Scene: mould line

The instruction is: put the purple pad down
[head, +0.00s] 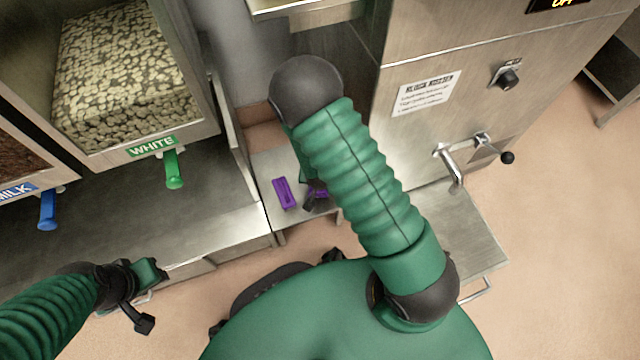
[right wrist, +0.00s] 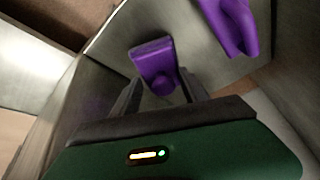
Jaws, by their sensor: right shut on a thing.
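My right gripper (head: 314,203) is low over a small metal shelf (head: 262,165), mostly hidden behind my right arm in the head view. It is shut on a purple pad (head: 320,194). In the right wrist view this purple pad (right wrist: 154,62) sits between the two dark fingers. Whether it touches the shelf I cannot tell. A second purple piece (head: 284,193) lies on the shelf just left of the gripper; it also shows at the top right of the right wrist view (right wrist: 232,25). My left gripper (head: 150,298) is at lower left, away from the pads; its jaw opening is unclear.
Left of the shelf stands a steel counter (head: 215,225) under a bin of white chips (head: 120,75) with a green handle (head: 174,168). A blue handle (head: 47,210) is further left. A steel machine (head: 430,145) with a lever (head: 450,165) stands on the right.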

